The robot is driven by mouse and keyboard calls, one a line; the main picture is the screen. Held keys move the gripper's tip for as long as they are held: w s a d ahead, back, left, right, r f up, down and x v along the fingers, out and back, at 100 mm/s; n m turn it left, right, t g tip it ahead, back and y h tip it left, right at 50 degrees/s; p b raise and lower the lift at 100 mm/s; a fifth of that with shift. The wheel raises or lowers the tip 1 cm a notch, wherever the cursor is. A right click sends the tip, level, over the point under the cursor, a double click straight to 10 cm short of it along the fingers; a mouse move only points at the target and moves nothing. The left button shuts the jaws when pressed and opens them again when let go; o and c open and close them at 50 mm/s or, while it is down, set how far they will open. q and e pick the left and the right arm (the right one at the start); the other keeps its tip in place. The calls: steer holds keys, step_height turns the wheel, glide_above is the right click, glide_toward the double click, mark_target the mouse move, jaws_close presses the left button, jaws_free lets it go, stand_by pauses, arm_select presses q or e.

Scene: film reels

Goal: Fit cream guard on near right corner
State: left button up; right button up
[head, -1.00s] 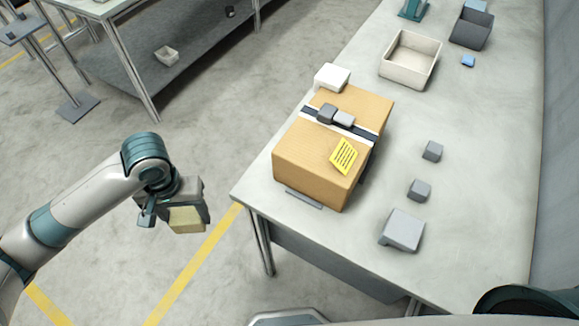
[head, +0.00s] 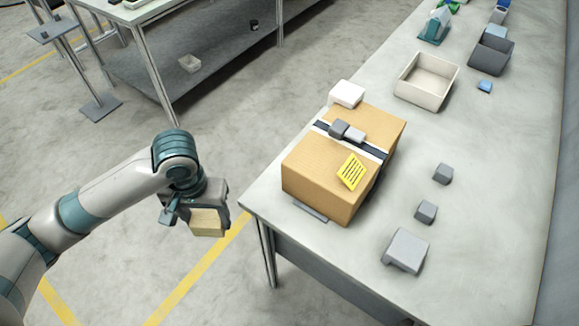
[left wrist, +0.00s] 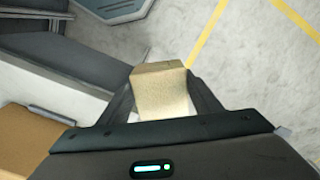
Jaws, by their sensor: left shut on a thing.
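The cream guard (head: 207,223) is a pale block held in my left gripper (head: 203,208). It also shows between the fingers in the left wrist view (left wrist: 160,92). My left gripper is shut on it, out over the floor, left of the table and apart from the box. The cardboard box (head: 316,171) sits on the table near its left edge, with a yellow label and a dark strap. Its near right corner is bare in the head view. A white guard (head: 346,93) sits at its far left corner. My right gripper is not in view.
Several grey pieces, one of them a larger block (head: 407,250), lie on the table (head: 490,180) right of the box. An open cream bin (head: 428,82) and a dark bin (head: 491,54) stand farther back. Open floor surrounds my left gripper.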

arm_select(q)
steer(key=d+r+m+p, duration=0.1)
steer(key=d+r+m, duration=0.1)
steer(key=d+r, duration=0.2)
steer(key=d+r+m, duration=0.2)
steer(key=d+r, duration=0.3)
steer(key=r, duration=0.6)
steer(key=d+r+m+p, duration=0.1)
steer(key=d+r, duration=0.3)
steer(key=r, duration=0.4)
steer(key=shift+s+d+r+m+p, duration=0.15)
steer(key=shift+s+m+p, duration=0.2)
steer(key=shift+m, duration=0.45)
steer(key=shift+w, duration=0.1)
steer(key=w+d+f+p, duration=0.1)
steer(key=w+f, duration=0.1)
steer(key=w, duration=0.1)
steer(key=w+d+f+p, duration=0.1)
steer(key=w+d+f, duration=0.1)
steer(key=w, duration=0.2)
steer(key=w+d+f+p, duration=0.1)
steer(key=w+d+f, duration=0.1)
steer(key=w+f, duration=0.1)
steer(key=shift+w+d, duration=0.1)
steer(key=shift+w, duration=0.1)
steer(key=shift+f, duration=0.1)
